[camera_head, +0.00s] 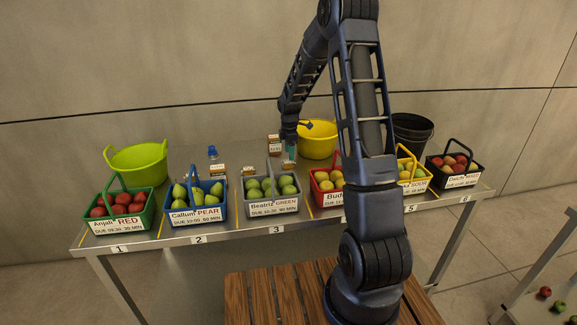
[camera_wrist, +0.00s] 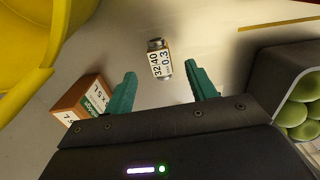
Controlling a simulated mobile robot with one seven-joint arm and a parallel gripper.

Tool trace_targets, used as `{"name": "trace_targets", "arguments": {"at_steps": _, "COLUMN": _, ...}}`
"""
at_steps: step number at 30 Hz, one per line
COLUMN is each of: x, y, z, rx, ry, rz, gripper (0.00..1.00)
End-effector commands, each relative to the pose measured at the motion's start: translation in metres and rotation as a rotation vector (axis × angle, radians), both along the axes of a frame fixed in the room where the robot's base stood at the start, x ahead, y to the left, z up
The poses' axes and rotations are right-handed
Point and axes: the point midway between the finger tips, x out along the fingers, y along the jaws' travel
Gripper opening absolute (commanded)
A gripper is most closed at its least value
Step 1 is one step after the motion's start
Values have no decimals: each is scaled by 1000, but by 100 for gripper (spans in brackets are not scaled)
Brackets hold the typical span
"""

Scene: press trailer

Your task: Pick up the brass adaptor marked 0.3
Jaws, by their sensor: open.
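My gripper (camera_wrist: 160,72) is open, with nothing between the fingers that I can see held. In the head view my gripper (camera_head: 290,150) points down over the table behind the grey basket.
An orange-brown labelled box (camera_wrist: 82,99) is close by the left finger. A yellow tub (camera_wrist: 25,50) is at upper left. A grey basket of green fruit (camera_wrist: 262,55) stands at right. In the head view, a blue-capped bottle (camera_head: 212,153) stands further left.

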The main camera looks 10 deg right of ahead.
Motion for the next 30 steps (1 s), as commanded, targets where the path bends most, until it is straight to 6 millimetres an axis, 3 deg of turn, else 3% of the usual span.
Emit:
{"name": "trace_targets", "arguments": {"at_steps": 7, "x": 0, "y": 2, "z": -16, "rx": 0, "ry": 1, "rz": 1, "gripper": 56}}
{"name": "trace_targets", "arguments": {"at_steps": 15, "x": 0, "y": 5, "z": -51, "rx": 0, "ry": 1, "rz": 0, "gripper": 56}}
{"name": "trace_targets", "arguments": {"at_steps": 23, "x": 0, "y": 5, "z": -55, "rx": 0, "ry": 0, "rz": -1, "gripper": 56}}
{"name": "trace_targets", "arguments": {"at_steps": 30, "x": 0, "y": 5, "z": -55, "rx": 0, "ry": -1, "rz": -1, "gripper": 11}}
